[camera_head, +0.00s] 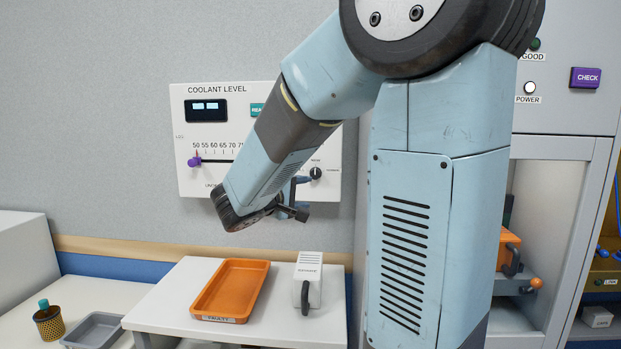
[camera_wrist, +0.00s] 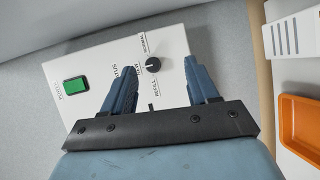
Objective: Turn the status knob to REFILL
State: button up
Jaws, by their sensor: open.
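The coolant level panel (camera_head: 260,150) is a white box on the grey wall. Its black round status knob (camera_head: 316,173) sits at the panel's lower right. In the wrist view the knob (camera_wrist: 153,65) shows with small labels around it, REFILL and NORMAL among them; which one its pointer marks is too small to tell. My gripper (camera_head: 302,197) is just left of and below the knob in the head view, partly hidden by my arm. In the wrist view my gripper (camera_wrist: 160,66) is open and empty, and the knob appears between its two blue fingers, with no contact visible.
A purple slider (camera_head: 194,162) and a green button (camera_wrist: 75,86) are on the panel. Below, a white table (camera_head: 165,312) holds an orange tray (camera_head: 197,311) and a white handled device (camera_head: 308,275). A grey tray (camera_head: 92,331) lies at lower left.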

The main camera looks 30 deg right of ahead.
aim_at(313, 176)
jog(key=w+a+n+t, duration=0.1)
jog(key=w+a+t, duration=0.1)
jog(key=w+t, duration=0.15)
jog(key=shift+n+g, duration=0.3)
jog(key=shift+g, duration=0.15)
jog(key=x, duration=0.9)
jog(key=r+x, duration=0.1)
jog(key=x, duration=0.4)
jog(key=shift+w, duration=0.2)
jog(key=shift+c, duration=0.3)
jog(key=c, duration=0.9)
jog(key=shift+a, duration=0.2)
jog(key=shift+c, duration=0.4)
jog(key=shift+d, duration=0.1)
